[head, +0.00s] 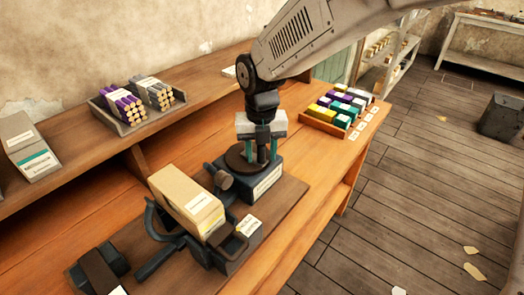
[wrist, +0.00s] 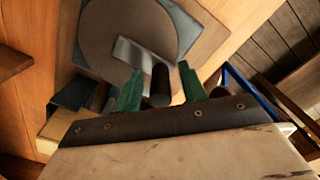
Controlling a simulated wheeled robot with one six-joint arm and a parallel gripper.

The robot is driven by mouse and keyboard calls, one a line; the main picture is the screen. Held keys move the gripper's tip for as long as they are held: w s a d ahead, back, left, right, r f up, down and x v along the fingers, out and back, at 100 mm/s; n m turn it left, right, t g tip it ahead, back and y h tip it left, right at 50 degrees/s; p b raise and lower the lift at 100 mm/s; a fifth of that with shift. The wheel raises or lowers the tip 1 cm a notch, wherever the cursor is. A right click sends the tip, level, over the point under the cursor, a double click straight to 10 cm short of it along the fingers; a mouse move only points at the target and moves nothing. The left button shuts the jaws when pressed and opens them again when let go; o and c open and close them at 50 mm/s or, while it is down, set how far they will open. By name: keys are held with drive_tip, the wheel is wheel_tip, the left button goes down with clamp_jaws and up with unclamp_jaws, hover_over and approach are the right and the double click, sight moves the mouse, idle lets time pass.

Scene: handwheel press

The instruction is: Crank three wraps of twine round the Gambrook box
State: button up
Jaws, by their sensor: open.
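My gripper (head: 260,154) is open over the right part of a round brown wheel (head: 238,158) on a dark labelled base. In the wrist view, its green fingers (wrist: 160,74) stand on either side of an upright dark handle (wrist: 160,88), apart from it as far as I can tell. The wheel (wrist: 122,28) lies beyond, with a pale metal arm across it. A tan box (head: 185,199) with a pale label sits in a dark cradle (head: 232,252) nearer the front. I cannot read its name. I see no twine clearly.
A tray of purple and grey sticks (head: 118,115) and a grey carton (head: 30,150) stand on the raised shelf at left. A tray of coloured blocks (head: 325,125) is at the bench's far right, beside small cards. A dark block (head: 98,270) sits front left.

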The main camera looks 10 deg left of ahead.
clamp_jaws()
drive_tip(key=shift+s, duration=0.1)
